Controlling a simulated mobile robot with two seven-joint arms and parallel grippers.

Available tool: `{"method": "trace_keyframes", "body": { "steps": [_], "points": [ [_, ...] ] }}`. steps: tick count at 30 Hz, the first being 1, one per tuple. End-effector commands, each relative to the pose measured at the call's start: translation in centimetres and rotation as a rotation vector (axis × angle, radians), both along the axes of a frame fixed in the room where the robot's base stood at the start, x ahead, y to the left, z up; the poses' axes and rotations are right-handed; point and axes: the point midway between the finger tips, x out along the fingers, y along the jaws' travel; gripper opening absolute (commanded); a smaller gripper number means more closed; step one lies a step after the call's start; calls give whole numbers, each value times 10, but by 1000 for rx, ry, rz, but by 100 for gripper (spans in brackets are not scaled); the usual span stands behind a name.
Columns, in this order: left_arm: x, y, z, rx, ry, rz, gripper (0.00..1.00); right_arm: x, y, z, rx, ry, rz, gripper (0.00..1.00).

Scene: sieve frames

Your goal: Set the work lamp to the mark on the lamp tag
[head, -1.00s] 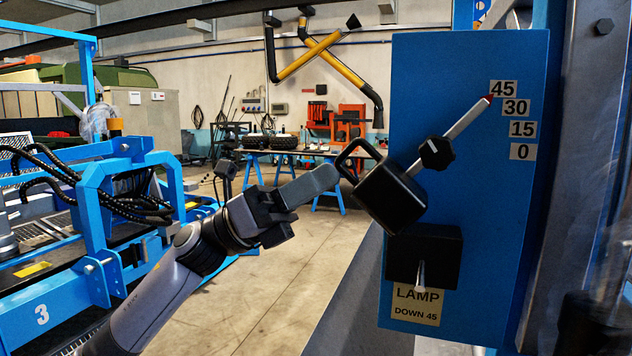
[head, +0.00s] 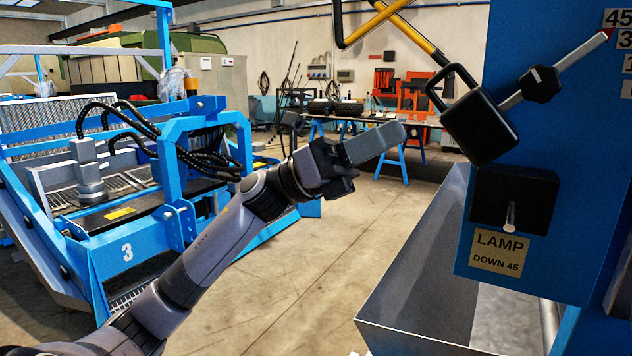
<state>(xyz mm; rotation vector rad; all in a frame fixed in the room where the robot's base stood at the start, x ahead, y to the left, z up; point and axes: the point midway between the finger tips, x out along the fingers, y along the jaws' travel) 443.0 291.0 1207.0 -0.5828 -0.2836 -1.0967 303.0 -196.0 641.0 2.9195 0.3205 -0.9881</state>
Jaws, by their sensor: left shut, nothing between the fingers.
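The work lamp (head: 480,122) is a black box-shaped head with a loop handle, on a blue panel (head: 515,60) at the right. A grey arm runs from it through a black knob (head: 540,84) to a red-tipped pointer (head: 582,49). The red tip lies by the 45 label (head: 617,18) at the top of the scale. The lamp tag (head: 498,251) reads "LAMP DOWN 45", below a black box (head: 515,198) with a small metal lever. My left gripper (head: 402,132) is shut and empty, left of the lamp and apart from it. My right gripper is not in view.
A grey metal bin (head: 410,318) stands below the panel. A blue machine frame marked 3 (head: 150,235) stands at the left. A workbench (head: 350,119) is at the back. Open floor lies between them.

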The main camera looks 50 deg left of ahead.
Motion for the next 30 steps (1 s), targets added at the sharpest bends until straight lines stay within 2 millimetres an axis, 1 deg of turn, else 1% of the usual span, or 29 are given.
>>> {"method": "trace_keyframes", "body": {
  "steps": [1,3,9,15,19,24,28,30],
  "points": [
    [-4,8,-8,1,3,3,0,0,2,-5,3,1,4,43],
    [-10,18,-14,1,3,3,0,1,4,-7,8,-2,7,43],
    [-25,44,-27,0,2,3,0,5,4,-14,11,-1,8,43],
    [-36,63,-36,1,1,3,0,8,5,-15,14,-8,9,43],
    [-39,68,-38,2,0,2,0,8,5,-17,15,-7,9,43],
    [-41,70,-39,2,-1,1,0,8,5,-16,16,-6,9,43],
    [-40,70,-39,-3,4,0,0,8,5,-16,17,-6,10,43],
    [-35,70,-43,-38,36,-6,0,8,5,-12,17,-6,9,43]
  ]
}}
